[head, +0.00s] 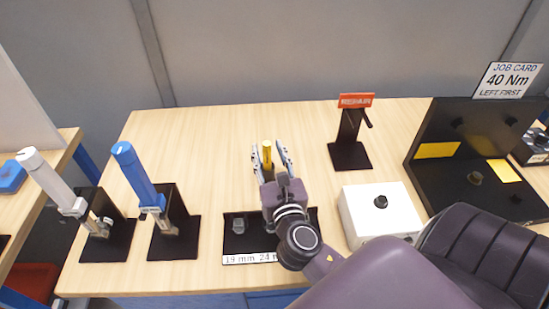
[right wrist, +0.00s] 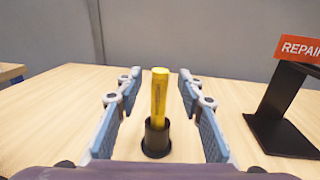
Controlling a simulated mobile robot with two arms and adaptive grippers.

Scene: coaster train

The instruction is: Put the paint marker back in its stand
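The yellow paint marker (right wrist: 159,95) stands upright in a small black cup-shaped stand (right wrist: 156,142) on the table. The marker's yellow top (head: 267,151) also shows in the head view, while the stand is hidden there behind my gripper. My right gripper (head: 269,147) is open, with one finger on each side of the marker. In the right wrist view, gaps show between the marker and both fingers. My left gripper is not in view.
A red-signed black stand (head: 350,154) and a white box (head: 378,213) are to the right. A black socket tray (head: 236,259) lies under my arm. Two torque tools, white (head: 45,175) and blue (head: 137,172), stand left. The table behind the marker is clear.

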